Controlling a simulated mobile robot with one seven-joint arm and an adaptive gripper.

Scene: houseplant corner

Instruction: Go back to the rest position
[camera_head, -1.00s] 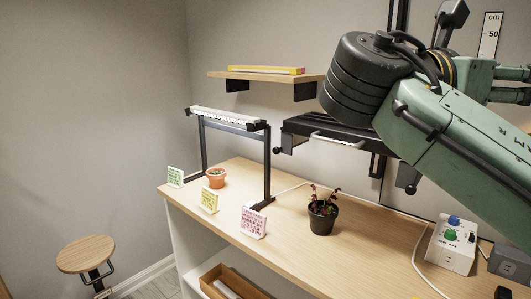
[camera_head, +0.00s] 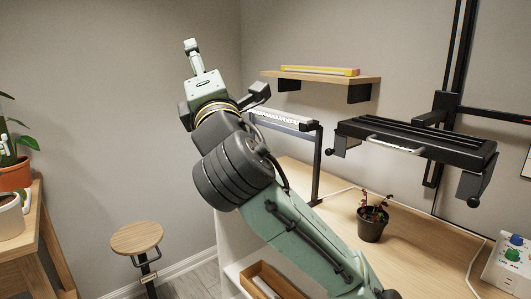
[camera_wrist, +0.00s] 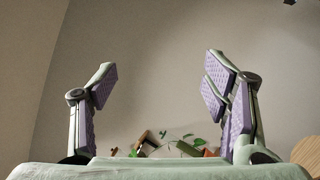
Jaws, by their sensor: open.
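My gripper (camera_wrist: 160,84) is open and empty in the wrist view, its purple-padded fingers wide apart with bare wall between them. In the head view my gripper (camera_head: 190,46) is at the end of my raised green arm, small and pointing up in front of the bare wall. It is well above the bench and touches nothing that I can see.
A wooden bench (camera_head: 408,262) at right holds a black-potted plant (camera_head: 372,222) and a control box (camera_head: 510,262). A black rack (camera_head: 418,140) and a shelf (camera_head: 322,76) are above. A stool (camera_head: 136,238) and another table (camera_head: 36,236) with pots stand left.

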